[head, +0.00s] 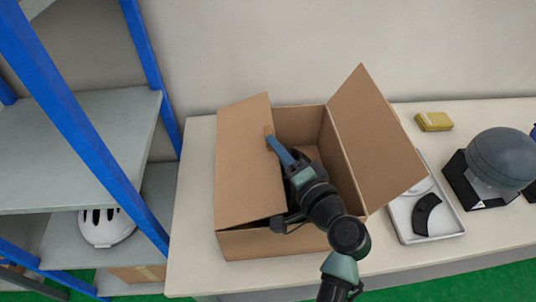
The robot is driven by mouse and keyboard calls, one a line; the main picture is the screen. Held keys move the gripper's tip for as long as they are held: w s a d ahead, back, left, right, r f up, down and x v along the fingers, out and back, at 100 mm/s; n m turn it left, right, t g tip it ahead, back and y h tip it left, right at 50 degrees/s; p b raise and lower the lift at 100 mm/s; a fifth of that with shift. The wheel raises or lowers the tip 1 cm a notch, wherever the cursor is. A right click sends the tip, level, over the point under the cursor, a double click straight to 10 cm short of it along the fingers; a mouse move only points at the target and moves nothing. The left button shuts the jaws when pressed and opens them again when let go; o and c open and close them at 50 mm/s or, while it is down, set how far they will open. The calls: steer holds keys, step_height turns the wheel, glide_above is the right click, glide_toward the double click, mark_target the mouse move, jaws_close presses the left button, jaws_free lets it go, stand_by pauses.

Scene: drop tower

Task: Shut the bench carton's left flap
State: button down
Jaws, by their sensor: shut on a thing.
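The bench carton (238,246) is a brown cardboard box on the bench. Its left flap (243,170) is raised and covers the left part of the opening in this view. Its right flap (377,140) stands open, tilted out to the right. My gripper (269,136) is at the left flap's inner edge, near its upper end, and is shut on that flap. My arm crosses the opening and hides part of the carton's inside and front edge.
A white tray (460,228) with a dark curved piece stands right of the carton. A grey domed object (500,158) and a yellow box (434,121) are further right. A blue-posted shelf (150,75) with a white helmet (105,230) stands left.

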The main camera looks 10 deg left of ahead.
steer(key=shift+d+f+m+b, duration=0.15)
steer(key=shift+d+f+b, duration=0.05)
steer(key=shift+f+b, duration=0.6)
steer(key=shift+d+f+m+b, duration=0.2)
steer(key=shift+f+b, duration=0.4)
steer(key=shift+f, duration=0.35)
steer(key=c, duration=0.8)
jaws_free()
steer(key=shift+o, duration=0.3)
steer(key=shift+w, duration=0.1)
steer(key=shift+r, duration=0.2)
steer(key=b+v, duration=0.1)
steer(key=v, duration=1.2)
steer(key=shift+f, duration=0.2)
